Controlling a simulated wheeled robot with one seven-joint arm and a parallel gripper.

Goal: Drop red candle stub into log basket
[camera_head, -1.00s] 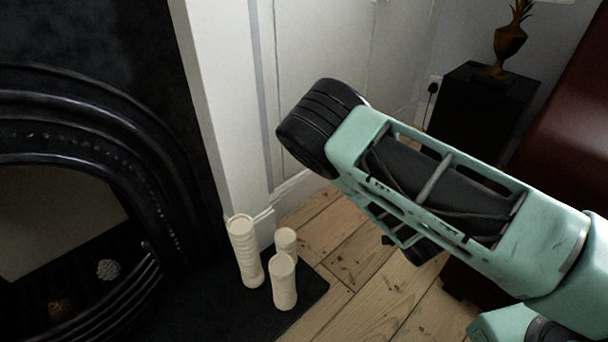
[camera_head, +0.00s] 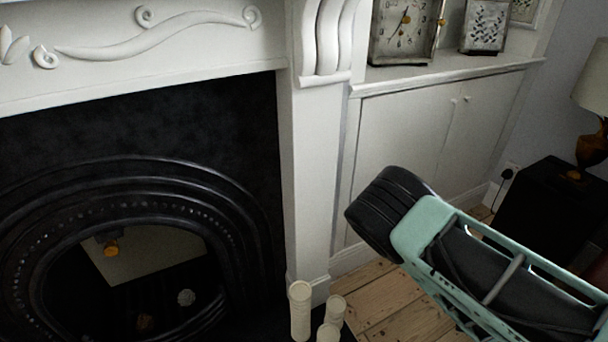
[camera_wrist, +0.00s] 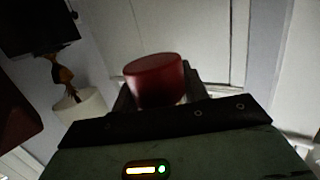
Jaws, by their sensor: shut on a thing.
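A red candle stub (camera_wrist: 153,82) shows in the wrist view, a short dark red cylinder. My gripper (camera_wrist: 157,99) is shut on it, with dark fingers on both sides of the stub. In the head view my green and black arm reaches in from the lower right, and neither the gripper nor the stub can be made out there. No log basket shows in either view.
A black fireplace (camera_head: 150,185) with a white surround fills the left. Cream pillar candles (camera_head: 300,312) stand by its right foot. A white cupboard (camera_head: 410,135) carries a clock (camera_head: 403,30). A black side table (camera_head: 540,215) with a lamp stands right. Floorboards (camera_head: 385,305) are bare.

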